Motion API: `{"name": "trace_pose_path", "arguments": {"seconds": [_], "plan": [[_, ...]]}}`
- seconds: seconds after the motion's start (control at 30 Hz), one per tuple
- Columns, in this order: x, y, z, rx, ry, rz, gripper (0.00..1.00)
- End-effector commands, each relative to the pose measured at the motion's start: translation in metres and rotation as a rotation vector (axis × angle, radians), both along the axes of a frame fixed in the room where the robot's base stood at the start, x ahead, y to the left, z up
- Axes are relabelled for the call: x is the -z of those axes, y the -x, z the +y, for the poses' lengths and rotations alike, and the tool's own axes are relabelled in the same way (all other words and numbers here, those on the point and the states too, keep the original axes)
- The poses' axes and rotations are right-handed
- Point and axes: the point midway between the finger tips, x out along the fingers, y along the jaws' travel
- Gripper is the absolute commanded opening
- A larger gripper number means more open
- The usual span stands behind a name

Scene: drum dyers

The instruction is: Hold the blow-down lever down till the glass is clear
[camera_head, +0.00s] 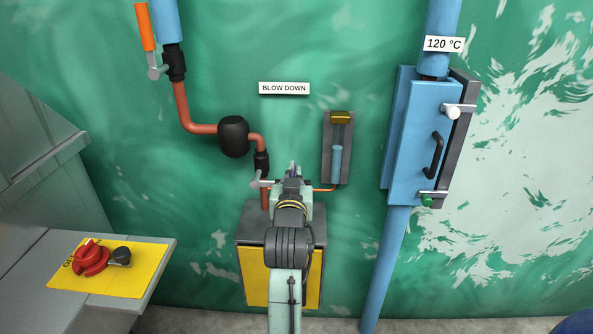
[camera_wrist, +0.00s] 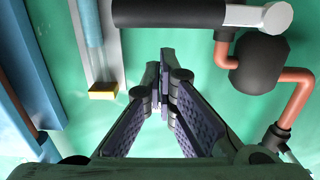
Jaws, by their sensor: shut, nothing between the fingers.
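My gripper (camera_wrist: 160,62) is shut and empty, its fingers together; it also shows in the head view (camera_head: 293,168), in front of the wall below the BLOW DOWN sign. The blow-down lever, with a black grip (camera_wrist: 170,13) and grey metal end, lies across the top of the wrist view, just past my fingertips, with a small gap in the picture. Contact cannot be told. In the head view only its grey hub (camera_head: 257,182) shows; my gripper hides the rest. The sight glass (camera_head: 337,162) has a yellow cap and blue in its lower part. It also shows in the wrist view (camera_wrist: 92,28).
A copper pipe (camera_head: 182,108) with a black bulb (camera_head: 234,136) runs left of my gripper. An orange-handled valve (camera_head: 145,27) is upper left. A blue box (camera_head: 412,140) with a black handle stands right. A grey desk (camera_head: 65,250) with a red knob is lower left.

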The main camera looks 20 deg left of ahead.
Motion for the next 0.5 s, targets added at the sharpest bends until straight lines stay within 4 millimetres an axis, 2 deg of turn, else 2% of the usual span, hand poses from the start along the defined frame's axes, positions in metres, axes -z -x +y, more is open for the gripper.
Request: {"name": "trace_pose_path", "arguments": {"seconds": [0.03,0.1,0.5], "plan": [[0.0081,0.0021,-0.0002,0.0,0.0,0.0,0.0],[0.0107,0.0039,-0.0006,0.0,0.0,0.0,0.0],[0.0115,0.0056,-0.001,0.0,0.0,0.0,0.0]]}}
